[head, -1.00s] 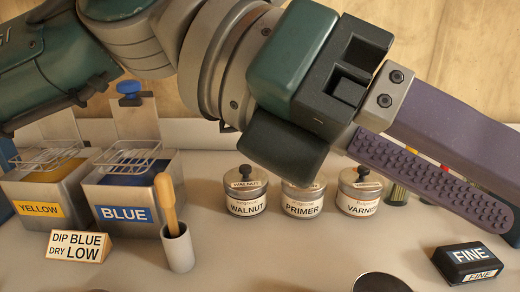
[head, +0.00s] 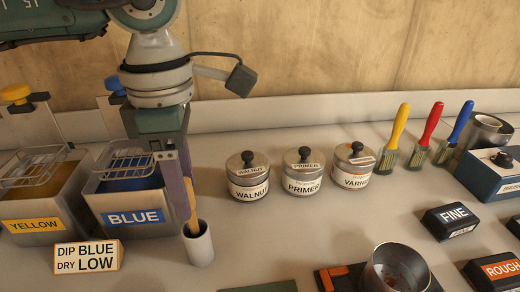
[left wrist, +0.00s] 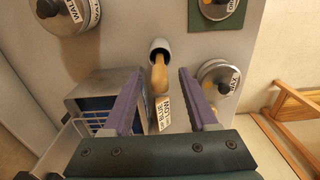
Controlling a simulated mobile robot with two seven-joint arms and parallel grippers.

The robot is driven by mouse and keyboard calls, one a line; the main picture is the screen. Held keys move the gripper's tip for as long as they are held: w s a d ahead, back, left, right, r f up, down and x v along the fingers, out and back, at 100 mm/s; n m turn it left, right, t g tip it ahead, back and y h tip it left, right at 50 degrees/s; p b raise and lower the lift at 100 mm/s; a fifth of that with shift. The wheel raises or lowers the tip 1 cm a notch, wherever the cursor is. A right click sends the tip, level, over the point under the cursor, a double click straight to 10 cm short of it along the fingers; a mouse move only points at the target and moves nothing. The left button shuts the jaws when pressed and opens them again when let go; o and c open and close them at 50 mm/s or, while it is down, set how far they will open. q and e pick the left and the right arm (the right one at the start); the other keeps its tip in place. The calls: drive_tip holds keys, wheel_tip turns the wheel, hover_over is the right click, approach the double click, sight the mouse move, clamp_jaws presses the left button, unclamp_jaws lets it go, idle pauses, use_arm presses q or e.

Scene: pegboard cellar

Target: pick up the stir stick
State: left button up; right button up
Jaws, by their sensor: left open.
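The stir stick (head: 192,207) is a tan wooden rod standing in a small pale cup (head: 199,246) in front of the blue tank. In the left wrist view the stick (left wrist: 159,76) leans out of the cup's dark mouth (left wrist: 160,45). My left gripper (head: 184,203) points down over the cup, with its purple fingers around the upper stick. In the left wrist view the left gripper (left wrist: 160,73) is open, with the stick between its fingers and a gap on each side. The stick's lower end is hidden in the cup. My right gripper is not in view.
The blue tank (head: 136,218) and yellow tank (head: 35,227) stand left, with a "DIP BLUE DRY LOW" sign (head: 88,257) in front. Walnut (head: 248,180), primer (head: 303,175) and varnish (head: 353,168) tins stand right. The bench between cup and tins is clear.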

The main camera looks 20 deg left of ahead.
sight(193, 222)
use_arm(q)
drive_tip(key=shift+f, duration=1.55)
clamp_jaws()
